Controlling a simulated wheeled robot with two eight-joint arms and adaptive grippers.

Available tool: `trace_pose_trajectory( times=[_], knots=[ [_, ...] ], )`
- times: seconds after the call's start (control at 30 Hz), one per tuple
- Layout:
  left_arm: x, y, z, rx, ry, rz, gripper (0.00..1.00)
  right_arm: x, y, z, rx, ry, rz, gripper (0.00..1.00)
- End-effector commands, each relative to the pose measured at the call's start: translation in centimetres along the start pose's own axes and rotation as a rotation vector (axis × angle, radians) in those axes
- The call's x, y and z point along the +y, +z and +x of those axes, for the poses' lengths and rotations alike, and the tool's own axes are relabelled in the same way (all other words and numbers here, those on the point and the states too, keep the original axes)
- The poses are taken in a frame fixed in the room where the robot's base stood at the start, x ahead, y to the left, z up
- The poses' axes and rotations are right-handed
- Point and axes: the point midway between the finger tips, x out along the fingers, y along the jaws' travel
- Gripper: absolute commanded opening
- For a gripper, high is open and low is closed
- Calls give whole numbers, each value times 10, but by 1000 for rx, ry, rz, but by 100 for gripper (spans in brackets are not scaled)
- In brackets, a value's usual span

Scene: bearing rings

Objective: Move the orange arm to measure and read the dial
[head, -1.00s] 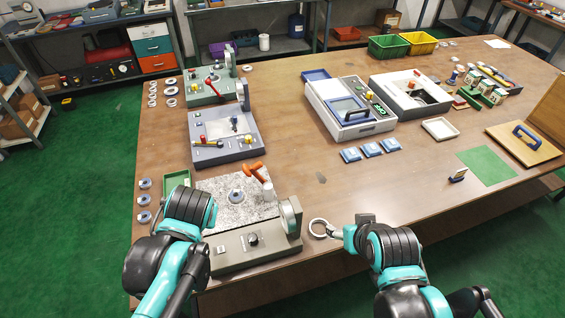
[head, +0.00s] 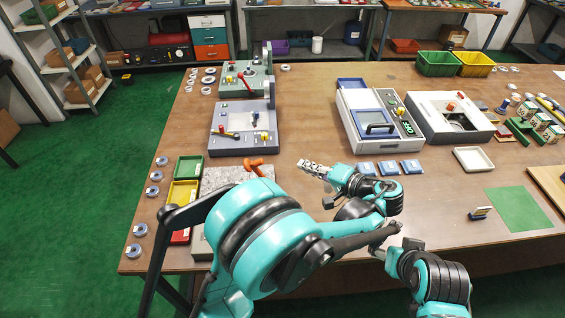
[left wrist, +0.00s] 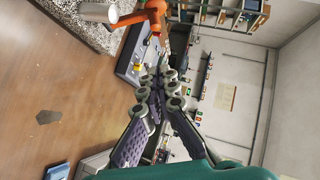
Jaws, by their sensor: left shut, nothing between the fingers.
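The orange arm (head: 254,167) stands above the speckled granite plate (head: 225,177) of the gauge at the front left of the table. It also shows at the top of the left wrist view (left wrist: 150,16), with a grey cylinder (left wrist: 98,12) beside it. My left gripper (head: 306,165) is shut and empty, to the right of the orange arm and apart from it; its fingers show in the left wrist view (left wrist: 158,82). My left arm hides most of the gauge, including its dial. My right gripper (head: 378,248) is low at the table's front edge, its fingers partly hidden by my left arm.
A blue-grey device (head: 240,140) stands behind the gauge. Green, yellow and red trays (head: 188,167) and several rings (head: 155,176) lie to its left. Blue-white blocks (head: 388,168) lie right of my left gripper.

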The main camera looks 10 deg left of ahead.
Motion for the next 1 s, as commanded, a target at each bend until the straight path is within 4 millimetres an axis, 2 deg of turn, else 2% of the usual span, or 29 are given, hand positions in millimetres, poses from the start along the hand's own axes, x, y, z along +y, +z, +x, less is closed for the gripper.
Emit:
trace_pose_trajectory(
  times=[0.37,0.53,0.67,1.0],
  knots=[
    [2,-2,-2,3,-13,-3,0,0,0,0,0,0,0,63],
    [2,-1,6,2,-13,-3,0,0,2,2,0,0,0,63],
    [3,0,27,0,-13,-3,0,0,5,7,0,0,0,63],
    [2,0,100,-1,-13,-3,0,0,17,23,0,0,0,63]
  ],
)
